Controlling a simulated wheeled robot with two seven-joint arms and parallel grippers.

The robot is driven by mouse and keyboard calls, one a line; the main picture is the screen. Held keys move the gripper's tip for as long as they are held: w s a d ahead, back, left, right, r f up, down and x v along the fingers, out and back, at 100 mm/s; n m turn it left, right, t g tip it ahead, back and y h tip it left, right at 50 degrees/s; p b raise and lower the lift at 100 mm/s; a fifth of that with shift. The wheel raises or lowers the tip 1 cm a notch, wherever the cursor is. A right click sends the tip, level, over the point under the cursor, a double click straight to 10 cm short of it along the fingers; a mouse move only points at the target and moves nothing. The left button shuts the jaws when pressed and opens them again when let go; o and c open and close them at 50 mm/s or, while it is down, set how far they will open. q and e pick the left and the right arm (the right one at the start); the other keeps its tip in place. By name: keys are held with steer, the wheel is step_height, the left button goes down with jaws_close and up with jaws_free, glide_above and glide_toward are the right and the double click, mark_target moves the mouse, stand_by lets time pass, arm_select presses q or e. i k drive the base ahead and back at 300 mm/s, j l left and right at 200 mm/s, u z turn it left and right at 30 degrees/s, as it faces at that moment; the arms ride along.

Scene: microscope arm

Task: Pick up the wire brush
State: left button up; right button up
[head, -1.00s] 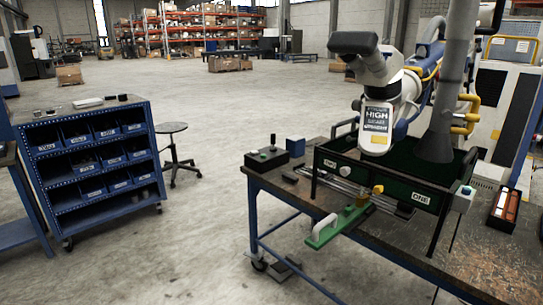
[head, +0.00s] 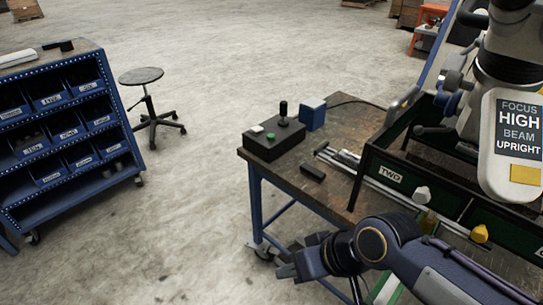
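I cannot make out a wire brush for certain in the head view. A small dark item (head: 59,46) lies on top of the blue bin cart at the left, too small to identify. My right gripper (head: 284,263) is low in the middle, its arm coming in from the lower right. It is in front of the workbench's left end, apart from the things on the bench top. Its fingers are dark and small, and their gap is unclear. Nothing is visibly held. My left gripper is out of view.
The bench (head: 318,183) holds a black button box (head: 273,141), a blue block (head: 312,114) and a dark frame labelled TWO (head: 389,175). The microscope head (head: 515,130) overhangs it at right. A blue bin cart (head: 68,143) and a stool (head: 141,76) stand left, with open floor between.

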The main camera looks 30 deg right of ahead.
mark_target(317, 175)
steer(key=i+j, duration=0.1)
steer(key=i, duration=0.35)
steer(key=i+j+z, duration=0.1)
steer(key=i, duration=0.4)
steer(key=i+z, duration=0.15)
steer(key=z, duration=0.3)
steer(key=i+j+z, duration=0.1)
steer(key=z, duration=0.3)
steer(key=i+j+z, duration=0.15)
steer(key=z, duration=0.3)
steer(key=i+z, duration=0.15)
steer(key=z, duration=0.3)
steer(key=i+j+z, duration=0.1)
steer(key=z, duration=0.3)
steer(key=i+j+z, duration=0.15)
steer(key=z, duration=0.3)
steer(key=i+j+z, duration=0.15)
steer(key=z, duration=0.3)
steer(key=i+j+z, duration=0.1)
steer(key=z, duration=0.35)
steer(key=j, duration=0.1)
